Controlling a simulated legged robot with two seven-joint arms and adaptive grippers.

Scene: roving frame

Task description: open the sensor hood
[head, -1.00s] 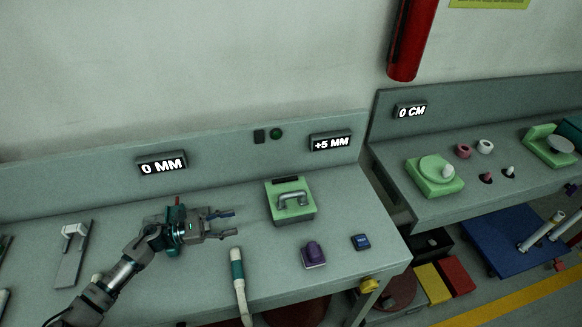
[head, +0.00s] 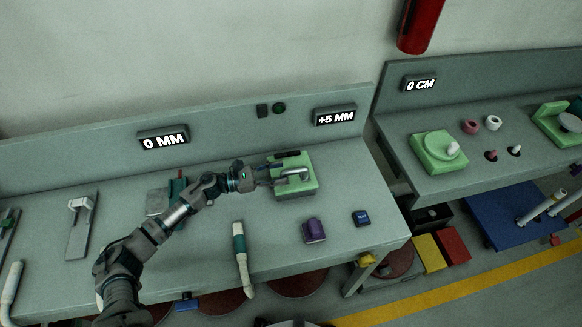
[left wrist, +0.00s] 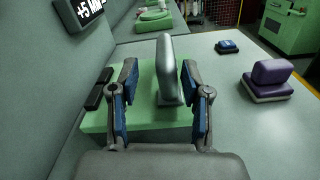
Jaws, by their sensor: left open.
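The sensor hood looks to be the green box (head: 309,184) with a grey bar handle (head: 291,173) on its top, on the bench below the +5 MM display. In the left wrist view the handle (left wrist: 167,70) stands between the two blue-padded fingers of my left gripper (left wrist: 160,105), with gaps on both sides. The green top (left wrist: 146,78) lies under the fingers. In the head view my left gripper (head: 266,175) reaches the handle from the left and is open. The green box looks closed. My right gripper does not show in either view.
A purple block (head: 314,230) and a small blue box (head: 361,218) sit right of the hood. A white and teal handle (head: 240,250) stands at the bench front. The +5 MM display (head: 335,116) is on the back panel. Bench surface (head: 275,220) between them is clear.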

